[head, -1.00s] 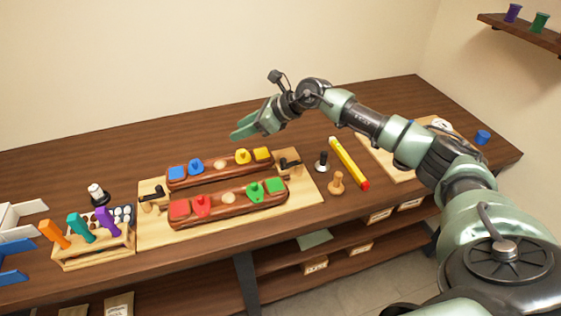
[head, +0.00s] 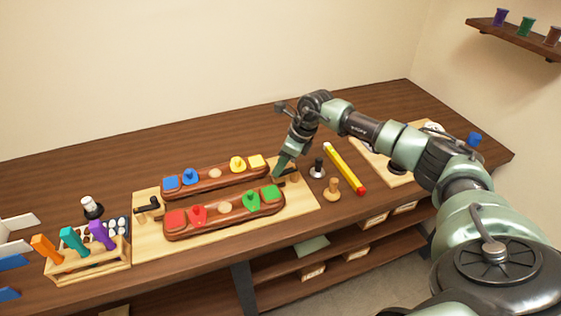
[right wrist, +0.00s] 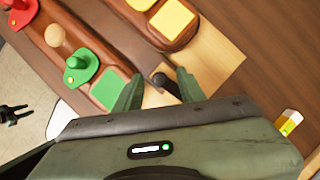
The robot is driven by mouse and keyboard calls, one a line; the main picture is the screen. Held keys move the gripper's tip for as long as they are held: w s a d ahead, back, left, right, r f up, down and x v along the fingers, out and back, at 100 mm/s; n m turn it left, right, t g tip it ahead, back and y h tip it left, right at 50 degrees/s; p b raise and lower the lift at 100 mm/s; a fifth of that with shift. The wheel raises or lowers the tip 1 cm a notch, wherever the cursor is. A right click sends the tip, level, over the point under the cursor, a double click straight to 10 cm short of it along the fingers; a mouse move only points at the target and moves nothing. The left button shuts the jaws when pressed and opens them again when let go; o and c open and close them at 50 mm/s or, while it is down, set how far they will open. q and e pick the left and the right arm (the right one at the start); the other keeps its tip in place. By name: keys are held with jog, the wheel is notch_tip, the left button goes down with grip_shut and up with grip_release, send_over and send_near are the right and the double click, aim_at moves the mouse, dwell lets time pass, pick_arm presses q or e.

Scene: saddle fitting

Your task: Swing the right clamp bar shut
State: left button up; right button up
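The right clamp bar (head: 291,172) is a dark bar on a wooden block at the right end of the pale fixture board (head: 300,205). My right gripper (head: 278,172) points down at this clamp, close to it. In the right wrist view its two green fingers (right wrist: 158,90) are apart, with the bar's black knob (right wrist: 166,84) showing between them. I cannot tell whether either finger touches it. The gripper partly hides the clamp in the head view. The left clamp (head: 148,207) is at the board's other end. My left gripper is not in view.
Two brown rails, the back one (head: 216,186) and the front one (head: 232,221), carry coloured blocks and knobbed pieces. Right of the board are a black-handled tool (head: 318,168), a wooden knob (head: 332,190) and a yellow stick (head: 344,167). A tool rack (head: 92,265) stands left.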

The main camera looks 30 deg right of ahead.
jog(key=shift+f, duration=0.2)
grip_shut()
jog(key=shift+w+m+h, duration=0.3)
jog(key=shift+w+m, duration=0.05)
jog(key=shift+m, duration=0.35)
grip_release()
jog(key=shift+r+t, duration=0.15)
jog(key=shift+t, duration=0.15)
